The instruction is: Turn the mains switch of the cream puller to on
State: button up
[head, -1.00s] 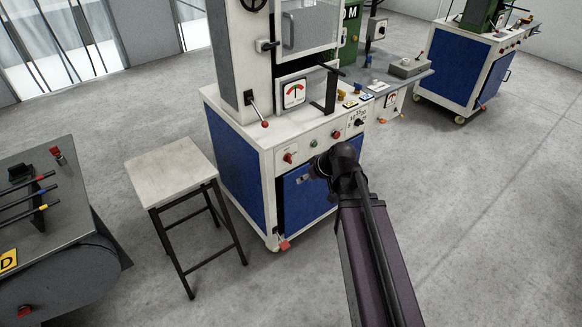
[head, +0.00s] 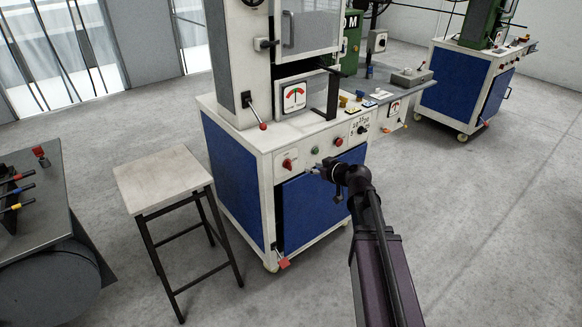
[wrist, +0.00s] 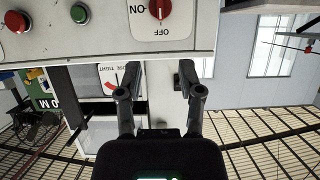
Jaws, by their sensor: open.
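The cream puller (head: 228,60) stands in the middle of the head view, with blue side and door panels. Its mains switch (head: 289,164) is a red knob at the left of the front control strip. In the upside-down wrist view the red knob (wrist: 160,9) sits on a white plate marked ON and OFF; its grip stands vertical, in line with OFF. My gripper (wrist: 160,92) is open and empty, its fingers apart and clear of the knob. In the head view my gripper (head: 314,171) is in front of the strip, just right of the switch.
A green button (head: 315,150) and a red button (head: 339,142) sit right of the switch. A lever with a red ball (head: 263,126) rises above the strip. A stool (head: 162,181) stands left of the puller, and a grey bench (head: 60,215) is farther left.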

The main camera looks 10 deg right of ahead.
aim_at(291, 162)
dwell(0.3)
jog(key=b+x, duration=0.5)
jog(key=x, duration=0.8)
jog(key=shift+w+a+f, duration=0.25)
jog(key=shift+r, duration=0.1)
grip_shut()
